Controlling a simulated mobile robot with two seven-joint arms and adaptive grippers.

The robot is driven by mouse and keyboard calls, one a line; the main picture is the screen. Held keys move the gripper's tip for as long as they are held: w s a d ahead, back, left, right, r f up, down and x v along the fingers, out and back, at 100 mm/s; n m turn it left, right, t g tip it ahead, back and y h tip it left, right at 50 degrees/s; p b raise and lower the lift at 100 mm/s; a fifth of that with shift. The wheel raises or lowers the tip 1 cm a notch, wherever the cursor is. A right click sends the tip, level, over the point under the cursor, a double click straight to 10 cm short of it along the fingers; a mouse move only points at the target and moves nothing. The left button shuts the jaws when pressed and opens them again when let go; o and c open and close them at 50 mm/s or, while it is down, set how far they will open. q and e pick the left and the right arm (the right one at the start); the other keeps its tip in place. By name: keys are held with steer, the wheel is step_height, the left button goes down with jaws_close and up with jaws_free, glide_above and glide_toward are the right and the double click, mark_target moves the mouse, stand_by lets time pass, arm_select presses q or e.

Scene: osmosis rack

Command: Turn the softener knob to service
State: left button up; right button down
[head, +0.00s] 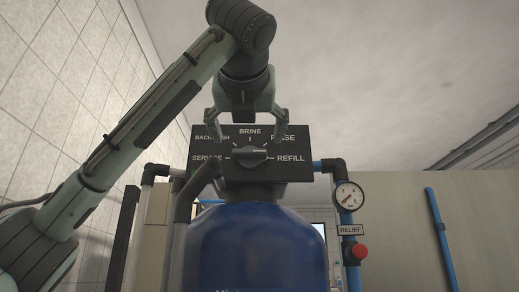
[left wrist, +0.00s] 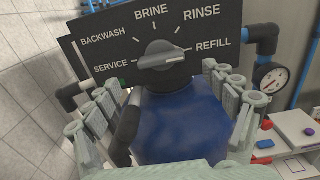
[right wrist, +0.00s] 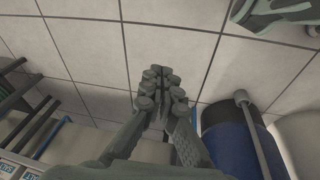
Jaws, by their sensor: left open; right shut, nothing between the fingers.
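The softener knob (head: 250,156) is a grey bar handle on a black panel (head: 300,172) with BACKWASH, BRINE, RINSE, SERVICE and REFILL labels. It also shows in the left wrist view (left wrist: 160,56), lying nearly level between SERVICE and REFILL. A pale mark shows on its right half, towards REFILL. My left gripper (head: 249,124) is open, with fingers over the BACKWASH and RINSE labels, above the knob in the picture. In the left wrist view its fingers (left wrist: 166,100) spread wide on either side, apart from the knob. My right gripper (right wrist: 160,88) is shut and empty, outside the head view.
The blue tank (head: 255,245) stands below the panel. Grey and blue pipes flank it; a pressure gauge (head: 348,195) and a red relief button (head: 359,251) are at right. A tiled wall (head: 60,70) is at left. The right wrist view shows tiles near the right gripper.

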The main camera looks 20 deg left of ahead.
mark_target(249, 151)
arm_select(q)
steer(key=p+x, duration=0.1)
steer(key=x, duration=0.4)
steer(key=shift+w+a, duration=0.1)
steer(key=shift+w, duration=0.15)
steer(key=shift+w+a, duration=0.1)
steer(key=shift+w, duration=0.5)
arm_select(e)
steer(key=shift+g, duration=0.3)
steer(key=s+f, duration=0.2)
steer(key=f, duration=0.1)
steer(key=d+f, duration=0.1)
steer(key=shift+s+f, duration=0.25)
steer(key=shift+s, duration=0.15)
arm_select(q)
steer(key=c, duration=1.1)
